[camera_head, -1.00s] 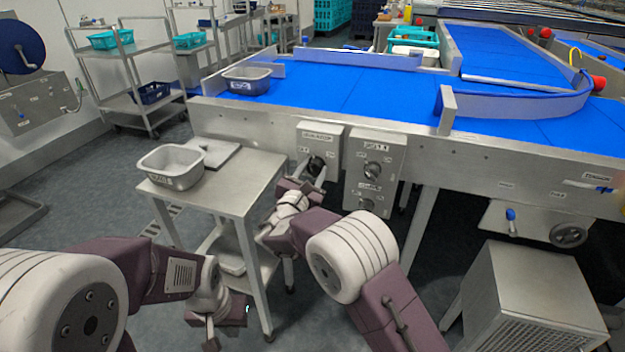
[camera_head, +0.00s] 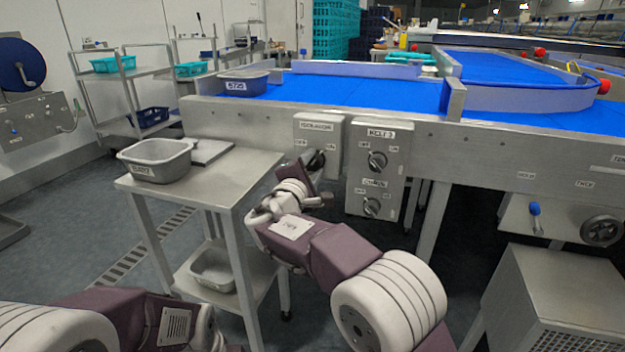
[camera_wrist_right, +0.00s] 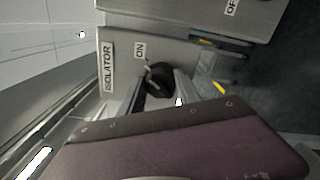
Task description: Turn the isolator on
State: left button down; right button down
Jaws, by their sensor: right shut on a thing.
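The isolator box (camera_head: 319,133) is a grey metal box on the front of the conveyor frame, labelled ISOLATOR, with OFF at left and ON at right. Its black rotary knob (camera_head: 316,160) is partly hidden behind my right gripper (camera_head: 311,168). In the right wrist view the knob (camera_wrist_right: 159,79) sits between the two fingers of the right gripper (camera_wrist_right: 162,92), which is shut on it. The ON label (camera_wrist_right: 140,50) shows beside the knob there.
A second box (camera_head: 378,148) labelled BELT 3, with two knobs, hangs just right of the isolator. A steel table (camera_head: 226,190) with a grey tub (camera_head: 155,143) stands to the left. A vented steel cabinet (camera_head: 560,285) stands at the lower right.

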jog(key=shift+f+m+b, duration=0.1)
jog(key=shift+m+b, duration=1.1)
jog(key=shift+b, duration=0.05)
jog(key=c, duration=0.9)
grip_release()
jog(key=shift+o, duration=0.2)
jog(key=shift+a, duration=0.1)
